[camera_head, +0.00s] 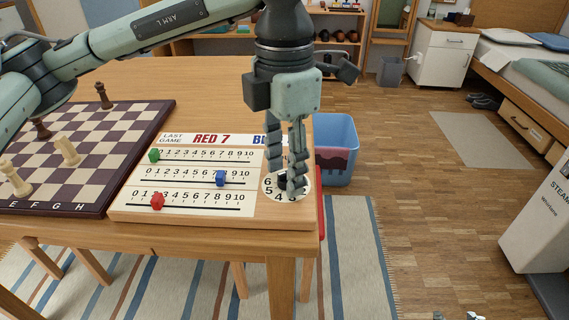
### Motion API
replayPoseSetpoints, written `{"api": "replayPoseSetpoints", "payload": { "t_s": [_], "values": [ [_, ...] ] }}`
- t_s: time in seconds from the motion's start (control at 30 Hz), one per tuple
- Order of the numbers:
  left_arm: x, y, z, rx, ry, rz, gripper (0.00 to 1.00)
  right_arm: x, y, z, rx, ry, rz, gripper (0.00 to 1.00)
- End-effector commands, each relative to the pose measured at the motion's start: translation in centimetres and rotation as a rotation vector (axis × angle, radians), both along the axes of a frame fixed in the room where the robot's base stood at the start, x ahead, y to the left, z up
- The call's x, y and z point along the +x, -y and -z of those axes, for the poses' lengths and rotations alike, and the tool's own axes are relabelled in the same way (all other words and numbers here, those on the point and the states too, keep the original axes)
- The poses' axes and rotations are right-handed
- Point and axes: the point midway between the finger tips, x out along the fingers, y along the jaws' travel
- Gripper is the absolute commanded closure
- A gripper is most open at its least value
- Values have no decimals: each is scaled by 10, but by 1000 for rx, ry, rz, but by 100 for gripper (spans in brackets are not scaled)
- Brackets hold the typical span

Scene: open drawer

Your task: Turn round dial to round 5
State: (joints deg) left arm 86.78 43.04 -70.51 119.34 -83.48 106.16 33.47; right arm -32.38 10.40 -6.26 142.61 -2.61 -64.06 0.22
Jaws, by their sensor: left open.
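The scoreboard (128,212) lies near the table's front right corner, with number rows and green, blue and red sliders. The round dial (269,194) is a white numbered disc at the board's right end; 6, 5 and 4 show at its lower left. My left gripper (291,185) points down over the dial, its fingers hiding the dial's middle and upper part. The gripper is open; whether its fingers touch the dial's knob cannot be seen.
A chessboard (115,122) with several pieces lies left of the scoreboard on the wooden table (205,85). A blue bin (338,133) stands on the floor beyond the table's right edge. The table behind the scoreboard is clear.

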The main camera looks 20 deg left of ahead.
Motion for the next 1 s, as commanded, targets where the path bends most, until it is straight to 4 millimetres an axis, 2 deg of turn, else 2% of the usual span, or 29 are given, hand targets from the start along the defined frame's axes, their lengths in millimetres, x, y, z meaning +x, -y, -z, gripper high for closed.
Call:
{"api": "replayPoseSetpoints", "payload": {
  "t_s": [0.17,0.27,0.7,0.83,1.0],
  "values": [
    [0,0,-3,0,0,0,57,0,1,0,-1,-2,1,60],
    [0,0,-14,1,2,0,57,0,1,0,-1,-2,1,60],
    [0,0,-102,-1,4,-1,57,0,0,0,-1,-2,1,60],
    [0,0,-115,0,3,0,57,0,0,0,-1,-2,1,60],
    [0,0,-120,0,0,0,57,0,0,0,-1,-1,1,60]
  ]
}}
